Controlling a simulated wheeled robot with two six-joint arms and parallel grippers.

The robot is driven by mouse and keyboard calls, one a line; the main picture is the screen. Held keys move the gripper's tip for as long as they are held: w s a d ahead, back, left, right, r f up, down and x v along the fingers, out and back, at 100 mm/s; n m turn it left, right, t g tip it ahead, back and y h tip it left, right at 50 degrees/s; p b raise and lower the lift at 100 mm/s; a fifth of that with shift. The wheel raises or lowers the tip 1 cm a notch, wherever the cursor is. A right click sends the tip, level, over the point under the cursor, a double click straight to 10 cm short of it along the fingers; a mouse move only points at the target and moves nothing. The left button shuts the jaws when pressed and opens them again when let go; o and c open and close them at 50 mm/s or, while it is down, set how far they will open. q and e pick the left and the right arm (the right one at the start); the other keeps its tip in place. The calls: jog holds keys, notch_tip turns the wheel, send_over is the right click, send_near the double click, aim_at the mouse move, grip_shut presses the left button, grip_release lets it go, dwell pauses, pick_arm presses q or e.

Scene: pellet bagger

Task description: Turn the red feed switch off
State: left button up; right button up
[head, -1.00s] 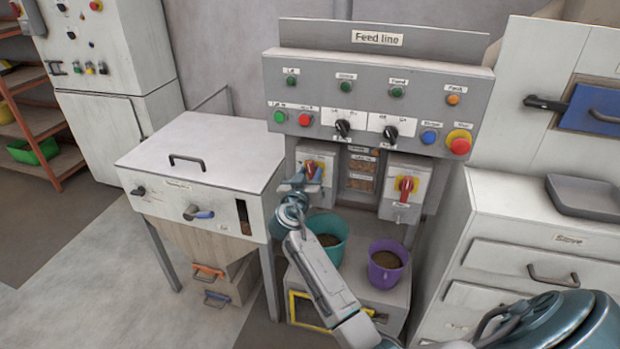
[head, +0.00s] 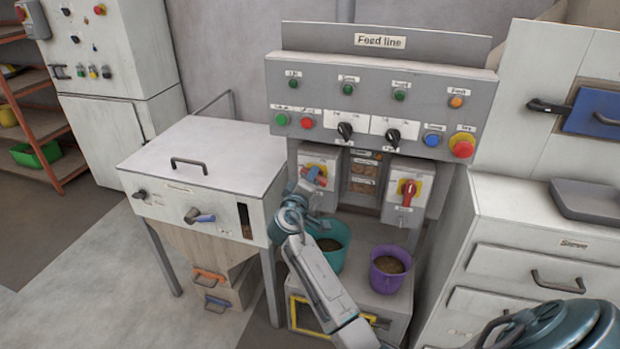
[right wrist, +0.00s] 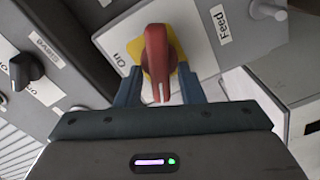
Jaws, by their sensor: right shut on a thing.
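The red feed switch (right wrist: 157,55) is a red handle on a yellow plate, with a "Feed" label on its grey box. In the right wrist view the handle lies between my fingers, its white-marked end towards me, turned away from the "On" label. My right gripper (right wrist: 158,84) is shut on the handle. In the head view my right gripper (head: 306,183) is at the left switch box (head: 325,158) and partly hides the switch. My left gripper is not in view.
A second red switch (head: 408,190) on yellow sits to the right. The feed line panel (head: 380,90) overhangs both switches. A teal pot (head: 344,235) and a purple pot (head: 390,268) stand below. A lidded hopper (head: 200,150) is at left, a white cabinet (head: 510,215) at right.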

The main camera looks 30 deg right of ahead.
jog(key=n, duration=0.1)
jog(key=n+p, duration=0.1)
jog(key=n, duration=0.2)
jog(key=shift+f+n, duration=0.25)
jog(key=shift+n, duration=0.15)
jog(key=shift+p, duration=0.3)
jog(key=o, duration=0.6)
jog(key=shift+a, duration=0.1)
jog(key=b+v, duration=0.3)
jog(key=v, duration=0.7)
jog(key=shift+s+a, duration=0.2)
jog(key=shift+s, duration=0.1)
